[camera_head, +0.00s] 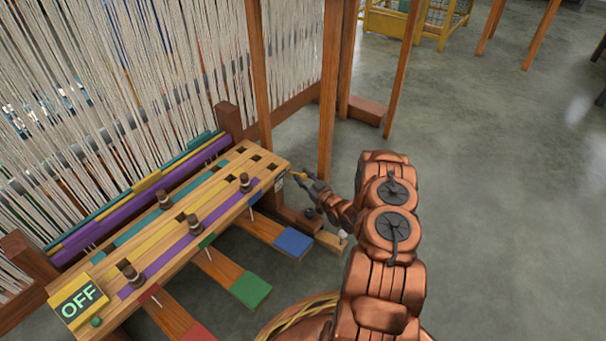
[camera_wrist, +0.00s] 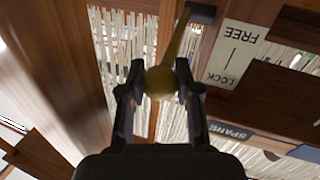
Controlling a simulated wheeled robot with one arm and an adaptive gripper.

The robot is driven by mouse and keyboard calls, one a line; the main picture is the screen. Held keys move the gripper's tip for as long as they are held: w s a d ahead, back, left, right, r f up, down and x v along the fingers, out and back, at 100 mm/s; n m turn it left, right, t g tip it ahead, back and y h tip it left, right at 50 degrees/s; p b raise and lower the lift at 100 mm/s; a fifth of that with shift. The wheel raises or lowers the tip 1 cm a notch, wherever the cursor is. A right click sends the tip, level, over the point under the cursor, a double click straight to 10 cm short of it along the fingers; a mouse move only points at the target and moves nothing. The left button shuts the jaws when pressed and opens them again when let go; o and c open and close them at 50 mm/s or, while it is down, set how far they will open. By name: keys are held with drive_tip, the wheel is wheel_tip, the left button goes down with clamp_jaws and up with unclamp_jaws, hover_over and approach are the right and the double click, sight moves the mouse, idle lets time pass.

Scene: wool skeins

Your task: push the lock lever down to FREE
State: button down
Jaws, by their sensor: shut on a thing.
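The lock lever (camera_wrist: 175,50) is a brass rod with a round knob (camera_wrist: 160,83) at its near end, in the wrist view. My gripper (camera_wrist: 160,95) has one dark finger on each side of the knob and is shut on it. The rod runs up the picture to a dark piece (camera_wrist: 200,12). Beside it is a pale plate (camera_wrist: 237,53) reading FREE and LOCK, upside down in this view. I cannot tell exactly which word the lever lines up with. In the head view my gripper (camera_head: 307,181) is at the right end of the loom's slotted board (camera_head: 200,215).
Several dark pegs stand in the board. Blue (camera_head: 293,242), green (camera_head: 250,289) and red pedals extend below it. A wooden post (camera_head: 331,90) rises just behind my gripper. Open floor (camera_head: 500,200) lies to the right.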

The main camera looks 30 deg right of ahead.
drive_tip(key=c, duration=1.3)
unclamp_jaws()
drive_tip(key=shift+s+a+f, duration=0.1)
drive_tip(key=shift+s+f, duration=0.05)
drive_tip(key=shift+f, duration=0.05)
drive_tip(key=shift+o, duration=0.9)
drive_tip(key=shift+r, duration=0.1)
drive_tip(key=s, duration=0.8)
drive_tip(key=shift+d, duration=0.25)
